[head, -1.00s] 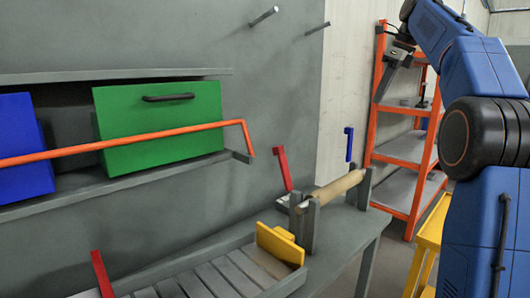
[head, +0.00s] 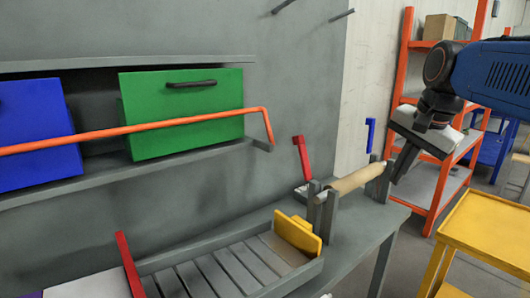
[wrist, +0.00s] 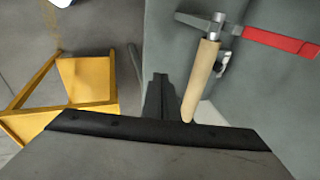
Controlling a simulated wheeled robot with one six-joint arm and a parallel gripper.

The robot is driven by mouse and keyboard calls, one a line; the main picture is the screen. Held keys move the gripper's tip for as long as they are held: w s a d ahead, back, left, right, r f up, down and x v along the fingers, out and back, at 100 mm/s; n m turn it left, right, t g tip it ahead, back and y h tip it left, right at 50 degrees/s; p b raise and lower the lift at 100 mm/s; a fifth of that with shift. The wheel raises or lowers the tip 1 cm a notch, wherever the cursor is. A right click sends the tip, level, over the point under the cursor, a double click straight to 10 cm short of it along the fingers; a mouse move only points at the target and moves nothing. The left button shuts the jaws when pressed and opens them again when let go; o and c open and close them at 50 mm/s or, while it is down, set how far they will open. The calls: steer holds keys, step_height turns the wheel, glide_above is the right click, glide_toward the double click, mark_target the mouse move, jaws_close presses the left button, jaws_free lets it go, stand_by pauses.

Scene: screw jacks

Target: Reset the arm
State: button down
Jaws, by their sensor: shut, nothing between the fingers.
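My gripper (head: 404,160) hangs from my blue arm at the right of the head view, in front of the orange shelf rack. Its fingers are shut with nothing between them. In the wrist view my gripper (wrist: 160,85) points down over the grey bench's end. A tool with a wooden handle (head: 352,182) lies across grey upright posts on the bench, left of my gripper and apart from it. The tool's wooden handle also shows in the wrist view (wrist: 201,80).
A yellow cart (head: 490,225) stands at the lower right. The orange rack (head: 402,70) is behind my arm. A green drawer box (head: 185,120) and a blue one (head: 32,135) sit behind an orange rail (head: 130,134). A slatted tray (head: 215,275) lies on the bench (head: 360,235).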

steer(key=s+a+f+n, duration=0.1)
steer(key=s+f+n, duration=0.5)
steer(key=s+f, duration=0.4)
steer(key=s+a+f+n, duration=0.1)
steer(key=s+f+n, duration=0.4)
steer(key=s+f, duration=0.5)
steer(key=w+d+r+m+t, duration=0.1)
steer(key=w+d+r+m, duration=0.25)
steer(key=w+r, duration=0.9)
steer(key=w+d+r+m+t, duration=0.1)
steer(key=w+d+r+m, duration=0.3)
steer(key=w+r, duration=0.85)
steer(key=w+d+r+m+t, duration=0.15)
steer(key=w+d+r, duration=0.35)
steer(key=w+r, duration=0.75)
steer(key=w+a+r+x, duration=0.1)
steer(key=w+x, duration=0.1)
steer(key=x, duration=1.4)
steer(key=shift+r+h, duration=0.3)
steer(key=shift+h, duration=0.1)
steer(key=shift+a+g, duration=0.2)
steer(key=shift+g, duration=0.05)
